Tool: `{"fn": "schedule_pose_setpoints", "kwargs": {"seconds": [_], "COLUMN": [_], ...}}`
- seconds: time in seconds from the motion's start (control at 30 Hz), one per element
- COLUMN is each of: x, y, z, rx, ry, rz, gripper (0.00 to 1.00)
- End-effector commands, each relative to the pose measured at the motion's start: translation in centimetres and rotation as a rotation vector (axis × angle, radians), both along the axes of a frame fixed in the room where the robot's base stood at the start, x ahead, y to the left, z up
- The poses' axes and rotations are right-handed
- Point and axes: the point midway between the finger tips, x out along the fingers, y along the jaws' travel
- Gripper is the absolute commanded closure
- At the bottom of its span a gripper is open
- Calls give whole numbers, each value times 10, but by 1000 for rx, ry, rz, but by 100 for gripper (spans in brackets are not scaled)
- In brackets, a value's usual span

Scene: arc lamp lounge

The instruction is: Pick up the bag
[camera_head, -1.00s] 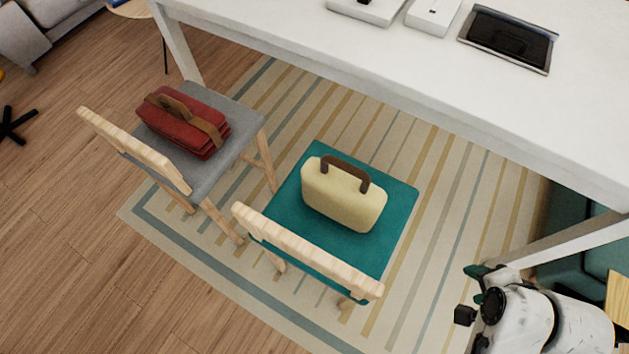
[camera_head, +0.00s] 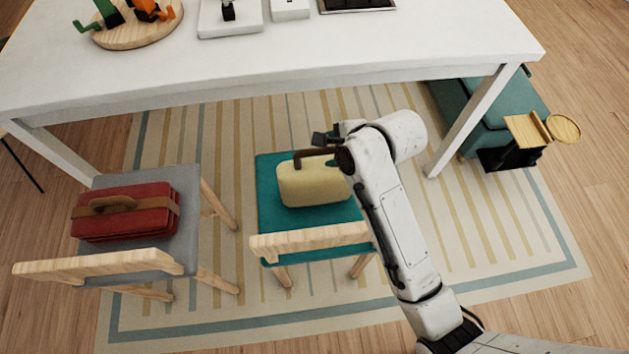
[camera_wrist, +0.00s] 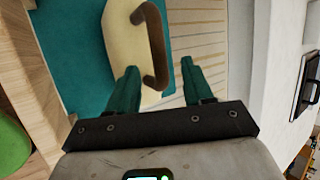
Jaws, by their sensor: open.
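A cream bag (camera_head: 308,184) with a brown handle stands upright on the teal seat of a chair. A red bag (camera_head: 125,212) with a brown strap and handle lies on the grey chair to the left. My gripper (camera_head: 324,140) is over the far side of the cream bag, near its handle, partly hidden by my wrist in the head view. In the wrist view my gripper (camera_wrist: 158,75) is open, with two green fingers pointing at the cream bag (camera_wrist: 126,40). The brown handle (camera_wrist: 157,45) shows between the fingers; I cannot tell whether they touch it.
The teal chair (camera_head: 310,240) has a wooden backrest on the near side; the grey chair (camera_head: 187,215) stands left of it. A white table (camera_head: 330,55) spans behind them. A teal bench (camera_head: 480,115) stands at right. Striped rug (camera_head: 470,235) is open on the right.

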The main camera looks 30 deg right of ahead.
Motion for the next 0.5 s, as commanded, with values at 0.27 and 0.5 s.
{"fn": "schedule_pose_setpoints", "kwargs": {"seconds": [0.27, 0.5], "x": [15, 30], "y": [16, 24], "z": [-16, -37], "rx": [-1, -1], "ry": [2, 0], "rz": [3, 2], "gripper": [49, 49]}}
